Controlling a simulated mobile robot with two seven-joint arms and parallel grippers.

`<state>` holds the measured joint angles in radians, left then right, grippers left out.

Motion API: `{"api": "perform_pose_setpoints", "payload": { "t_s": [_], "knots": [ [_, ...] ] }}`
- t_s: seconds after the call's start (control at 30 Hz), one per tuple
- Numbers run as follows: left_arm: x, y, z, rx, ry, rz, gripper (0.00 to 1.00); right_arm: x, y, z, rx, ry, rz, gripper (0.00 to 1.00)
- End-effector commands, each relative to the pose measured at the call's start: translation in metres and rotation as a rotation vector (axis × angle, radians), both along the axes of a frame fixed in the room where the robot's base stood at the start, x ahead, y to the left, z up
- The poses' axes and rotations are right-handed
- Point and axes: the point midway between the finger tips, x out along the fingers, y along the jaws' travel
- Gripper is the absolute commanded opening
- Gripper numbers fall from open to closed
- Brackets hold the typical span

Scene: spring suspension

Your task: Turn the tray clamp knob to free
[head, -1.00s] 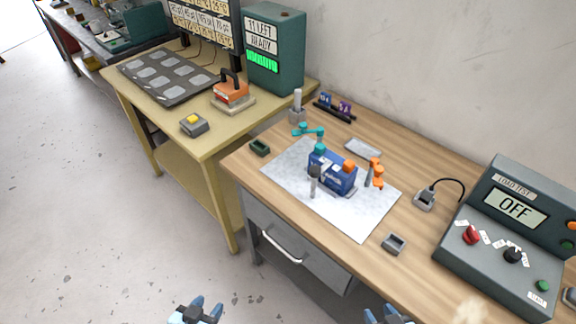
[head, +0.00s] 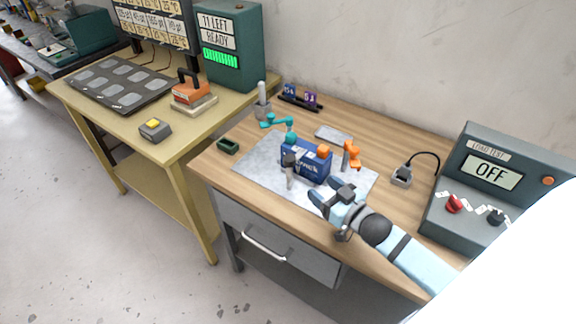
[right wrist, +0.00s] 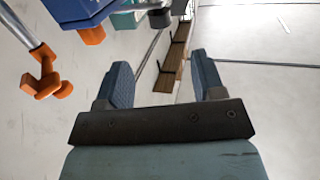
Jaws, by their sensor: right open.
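A blue box-shaped unit (head: 306,166) stands on a pale grey mat (head: 258,170) on the wooden bench. It has an orange knob-like part (head: 324,151) at its right end and a post with a dark round top (head: 289,160) at its front. A jointed orange piece (head: 352,155) stands just right of it and a teal jointed arm (head: 279,123) behind it. I cannot tell which part is the tray clamp knob. My right gripper (head: 315,193) is open and empty, in front and right of the unit. In the right wrist view the fingers (right wrist: 163,80) are apart; blue and orange parts show upper left.
A load test box (head: 490,185) reading OFF stands at right, with a grey cabled block (head: 402,175) beside it. A small green tray (head: 228,146) and a grey plate (head: 333,133) lie near the mat. A yellow table (head: 130,122) adjoins on the left.

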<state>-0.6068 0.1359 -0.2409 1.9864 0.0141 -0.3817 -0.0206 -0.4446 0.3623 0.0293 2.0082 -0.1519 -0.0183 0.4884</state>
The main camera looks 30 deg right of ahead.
Motion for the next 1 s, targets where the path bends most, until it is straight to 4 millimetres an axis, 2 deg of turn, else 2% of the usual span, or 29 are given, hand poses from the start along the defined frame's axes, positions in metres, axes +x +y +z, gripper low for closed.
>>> {"api": "perform_pose_setpoints", "payload": {
  "t_s": [0.07, 0.27, 0.5, 0.7, 0.83, 1.0],
  "knots": [
    [0.002, -0.001, 0.003, -0.002, -0.008, -0.001, 0.43, 0.008, -0.005, 0.007, 0.006, -0.038, 0.013, 0.63],
    [0.0, 0.002, 0.012, 0.0, -0.012, 0.0, 0.43, 0.036, -0.002, 0.011, 0.009, -0.044, 0.015, 0.63],
    [-0.001, 0.004, 0.018, 0.003, -0.008, 0.003, 0.43, 0.087, 0.005, 0.011, 0.009, -0.042, 0.014, 0.63],
    [-0.002, 0.004, 0.019, 0.006, -0.002, 0.003, 0.43, 0.121, 0.01, 0.009, 0.008, -0.04, 0.014, 0.63],
    [-0.003, 0.005, 0.018, 0.006, 0.0, 0.003, 0.43, 0.134, 0.012, 0.008, 0.008, -0.04, 0.014, 0.63],
    [-0.003, 0.005, 0.019, 0.007, 0.0, 0.003, 0.43, 0.14, 0.013, 0.007, 0.008, -0.038, 0.013, 0.63]
  ]
}}
